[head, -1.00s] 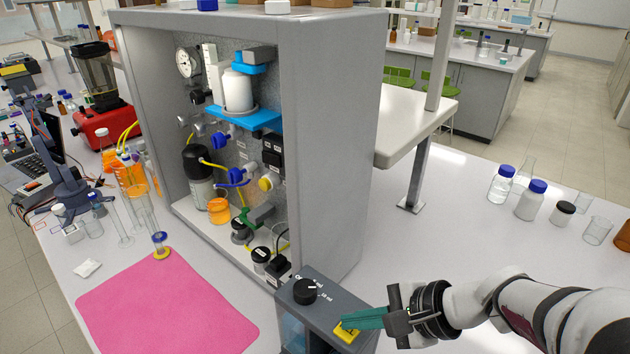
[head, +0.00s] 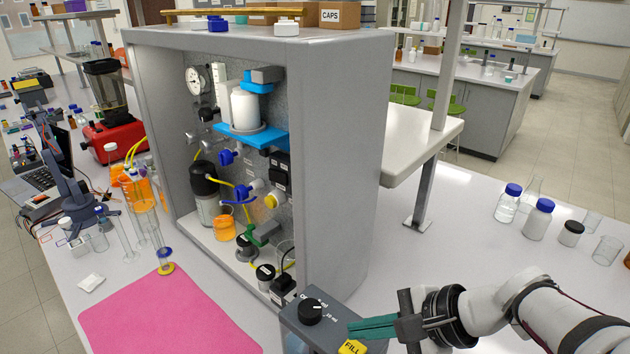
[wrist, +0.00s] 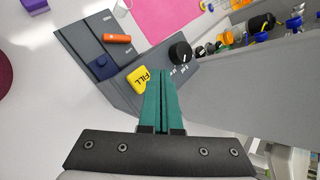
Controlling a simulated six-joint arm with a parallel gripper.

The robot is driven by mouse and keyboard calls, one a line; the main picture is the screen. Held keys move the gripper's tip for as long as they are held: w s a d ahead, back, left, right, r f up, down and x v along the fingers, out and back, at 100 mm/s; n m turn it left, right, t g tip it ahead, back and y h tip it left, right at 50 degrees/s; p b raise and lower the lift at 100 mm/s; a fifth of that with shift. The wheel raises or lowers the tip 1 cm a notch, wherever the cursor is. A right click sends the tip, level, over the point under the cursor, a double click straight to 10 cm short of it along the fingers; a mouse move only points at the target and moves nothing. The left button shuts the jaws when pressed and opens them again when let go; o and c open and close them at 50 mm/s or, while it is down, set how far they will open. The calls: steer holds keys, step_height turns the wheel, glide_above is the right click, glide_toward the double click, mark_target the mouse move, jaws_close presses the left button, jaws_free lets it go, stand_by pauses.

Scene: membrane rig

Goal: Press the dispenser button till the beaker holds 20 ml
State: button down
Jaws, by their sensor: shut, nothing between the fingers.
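The dispenser is a dark grey box (head: 322,332) at the bottom middle of the head view, cut off by the frame edge. Its top carries a black knob (head: 310,312) and a yellow FILL button (head: 352,347). In the wrist view the FILL button (wrist: 139,79) lies beside the knob (wrist: 180,52), with a dark blue button (wrist: 101,66) and an orange part (wrist: 117,39) farther along. My gripper (head: 352,330) is shut and empty. Its green fingertips (wrist: 161,73) overlap the FILL button's edge in view; contact cannot be told. No beaker under the dispenser is visible.
The tall grey rig cabinet (head: 340,160) stands right behind the dispenser. A beaker of orange liquid (head: 224,226) stands inside it. A pink mat (head: 165,315) lies left. Bottles and beakers (head: 538,220) stand at the right; the bench (head: 450,250) between is clear.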

mark_target(361, 351)
steer(key=shift+r, duration=1.8)
steer(key=s+a+f+n+g+h, duration=0.1)
steer(key=s+f+n+g+h, duration=0.1)
steer(key=s, duration=0.6)
steer(key=s+a+f+n+g+h, duration=0.1)
steer(key=s+f+n+g+h, duration=0.2)
steer(key=s+f+n, duration=0.3)
steer(key=s+n+h, duration=0.1)
steer(key=s+n, duration=0.1)
steer(key=s, duration=0.1)
steer(key=shift+s+a, duration=0.25)
steer(key=shift+a, duration=0.1)
stand_by(0.4)
